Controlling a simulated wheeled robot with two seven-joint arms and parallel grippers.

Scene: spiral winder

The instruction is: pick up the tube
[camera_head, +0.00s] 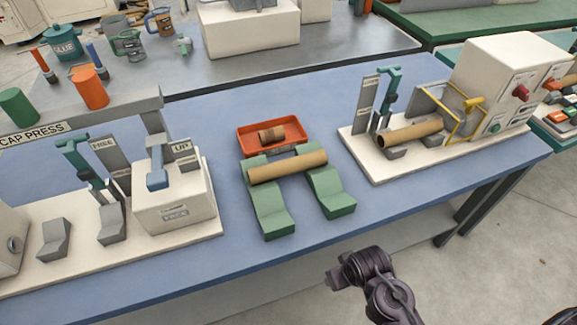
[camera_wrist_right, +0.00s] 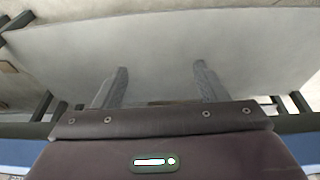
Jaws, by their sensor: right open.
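A brown cardboard tube (camera_head: 288,168) lies level across two green cradle rests (camera_head: 268,205) in the middle of the blue table. A second brown tube (camera_head: 410,133) sits on the machine at the right, so I cannot tell from the pictures alone which one is meant. My right arm shows at the lower right of the head view, in front of the table edge and apart from both tubes. In the right wrist view my right gripper (camera_wrist_right: 161,82) has its two fingers apart with nothing between them. No tube shows there. My left gripper is not in view.
A red tray (camera_head: 290,128) holding a short brown roll (camera_head: 271,135) stands behind the cradle. The cap press (camera_head: 170,200) stands left and the white machine box (camera_head: 510,85) right. Bare blue tabletop (camera_head: 375,210) lies in front, between cradle and machine.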

